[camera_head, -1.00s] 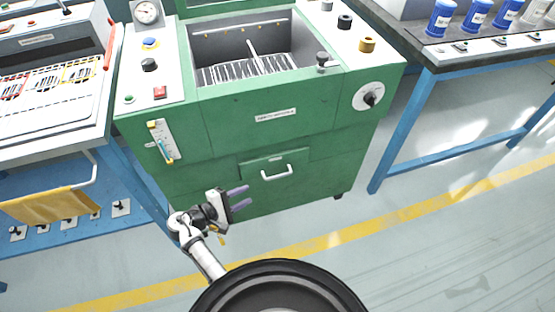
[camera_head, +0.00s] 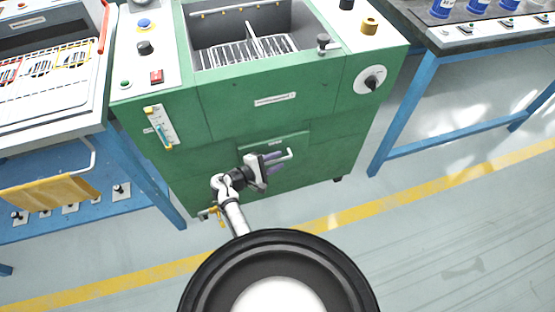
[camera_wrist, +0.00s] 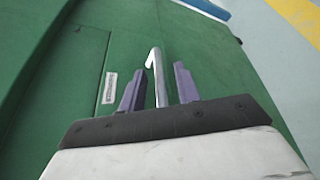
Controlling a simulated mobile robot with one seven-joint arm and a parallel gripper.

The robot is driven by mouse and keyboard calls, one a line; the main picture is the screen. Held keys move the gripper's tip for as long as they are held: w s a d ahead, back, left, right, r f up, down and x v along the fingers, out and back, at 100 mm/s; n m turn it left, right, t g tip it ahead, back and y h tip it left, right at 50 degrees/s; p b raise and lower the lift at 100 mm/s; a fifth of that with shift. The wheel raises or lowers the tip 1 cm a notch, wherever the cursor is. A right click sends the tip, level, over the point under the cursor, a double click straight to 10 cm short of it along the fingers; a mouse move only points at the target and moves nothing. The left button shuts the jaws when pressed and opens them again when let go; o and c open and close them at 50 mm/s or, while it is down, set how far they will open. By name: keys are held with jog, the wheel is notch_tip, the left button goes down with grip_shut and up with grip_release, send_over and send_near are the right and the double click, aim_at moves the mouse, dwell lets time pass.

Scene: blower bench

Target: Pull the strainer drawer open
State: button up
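The strainer drawer (camera_head: 300,142) is a green panel low on the front of the green machine, with a small label above its handle. It looks flush with the front. Its pale bar handle (camera_wrist: 157,77) lies between my gripper's two purple fingers in the wrist view, with a gap on each side. In the head view the handle (camera_head: 290,154) is partly hidden by my gripper (camera_head: 275,163). My gripper is open in front of the drawer. I cannot tell how deep the handle sits between the fingers.
The green machine (camera_head: 230,110) has an open basin (camera_head: 220,30) on top. A small yellow-handled valve (camera_head: 218,212) sits low at its left. Blue-legged benches (camera_head: 400,120) stand on both sides. The floor in front is clear, with a yellow line (camera_head: 420,192).

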jog(key=shift+w+d+f, duration=0.1)
jog(key=shift+w+d, duration=0.2)
jog(key=shift+d, duration=0.1)
grip_shut()
